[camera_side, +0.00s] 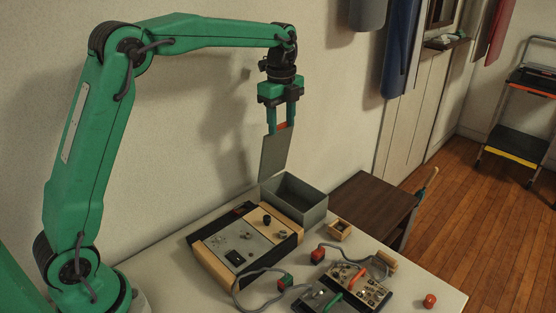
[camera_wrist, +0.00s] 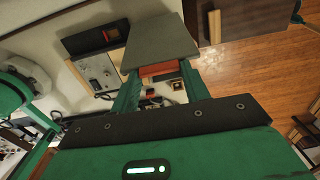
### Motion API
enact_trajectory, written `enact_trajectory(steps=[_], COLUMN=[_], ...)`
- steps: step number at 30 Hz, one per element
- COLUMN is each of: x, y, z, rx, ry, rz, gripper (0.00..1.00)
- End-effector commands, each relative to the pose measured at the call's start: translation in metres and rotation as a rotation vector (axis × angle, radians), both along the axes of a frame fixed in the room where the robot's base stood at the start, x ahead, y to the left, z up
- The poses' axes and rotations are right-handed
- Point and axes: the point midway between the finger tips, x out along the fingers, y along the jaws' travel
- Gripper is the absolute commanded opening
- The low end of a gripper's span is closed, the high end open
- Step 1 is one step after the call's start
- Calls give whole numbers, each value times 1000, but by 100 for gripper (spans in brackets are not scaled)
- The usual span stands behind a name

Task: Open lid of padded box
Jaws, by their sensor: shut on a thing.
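The padded box (camera_side: 312,216) is a grey open-topped box at the back of the white table in the side view. Its dark inside shows. The lid (camera_side: 274,158) is a flat grey panel standing steeply upright at the box's back left end, its lower edge at the rim. Whether they join there is unclear. My gripper (camera_side: 281,127) is above the box, shut on the lid's red tab (camera_side: 283,125) at the top edge. In the wrist view the lid (camera_wrist: 160,42) and red tab (camera_wrist: 160,69) lie between my fingers; the box is not clearly seen.
A control panel (camera_side: 240,240) with knobs lies left of the box. A small wooden box (camera_side: 340,230), cables, a circuit board (camera_side: 358,282) and a red knob (camera_side: 430,300) lie in front and right. A wall stands close behind. A brown side table (camera_side: 372,200) is at right.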

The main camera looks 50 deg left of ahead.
Motion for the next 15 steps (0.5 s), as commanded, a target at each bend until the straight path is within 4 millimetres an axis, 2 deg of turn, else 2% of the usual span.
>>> enact_trajectory(steps=[1, 13, 14, 15], x=[0, 0, 0, 0], y=[5, 6, 6, 6], z=[-20, -19, -19, -19], rx=[-1, -1, -1, -1], ry=[26, 26, 26, 25], rz=[5, 6, 6, 5], gripper=[5, 4, 47, 55])
